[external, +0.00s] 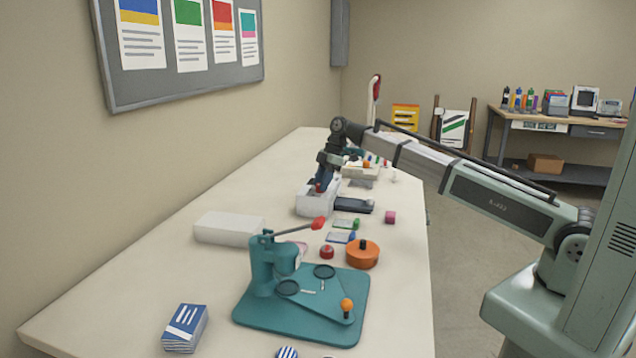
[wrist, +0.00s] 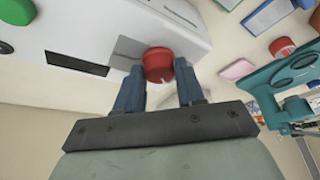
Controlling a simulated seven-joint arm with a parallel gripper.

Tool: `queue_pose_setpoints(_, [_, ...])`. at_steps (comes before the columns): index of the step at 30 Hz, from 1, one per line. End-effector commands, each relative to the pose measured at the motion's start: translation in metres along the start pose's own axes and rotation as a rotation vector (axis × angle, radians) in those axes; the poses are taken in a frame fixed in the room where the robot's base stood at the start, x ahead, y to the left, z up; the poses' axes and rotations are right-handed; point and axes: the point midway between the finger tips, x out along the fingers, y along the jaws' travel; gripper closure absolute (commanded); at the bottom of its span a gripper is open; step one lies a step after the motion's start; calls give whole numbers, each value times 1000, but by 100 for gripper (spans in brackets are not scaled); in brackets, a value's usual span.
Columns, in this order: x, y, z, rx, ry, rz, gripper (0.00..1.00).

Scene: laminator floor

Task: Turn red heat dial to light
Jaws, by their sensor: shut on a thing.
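The red heat dial (wrist: 158,65) is on the side of a white laminator (wrist: 90,40) in the wrist view. My gripper (wrist: 158,75) has its two blue fingers on either side of the dial, and it is shut on it. A short pale mark shows on the dial's face near its lower edge; the label for its settings cannot be read. In the external view my gripper (external: 319,187) reaches down at the white laminator (external: 312,203), and the dial is a small red spot mostly hidden by the fingers.
A teal press (external: 275,265) with a red-tipped lever stands nearer the camera. An orange round container (external: 363,254), a red round piece (external: 327,252) and a long white box (external: 229,228) are on the table. Blue cards (external: 185,327) lie at the front left. The front right of the table is clear.

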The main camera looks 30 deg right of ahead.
Motion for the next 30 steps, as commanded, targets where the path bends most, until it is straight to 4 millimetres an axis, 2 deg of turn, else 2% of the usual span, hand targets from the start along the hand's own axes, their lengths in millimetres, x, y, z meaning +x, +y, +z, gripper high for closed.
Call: queue_pose_setpoints(30, [1,-5,-2,769,0,318,92])
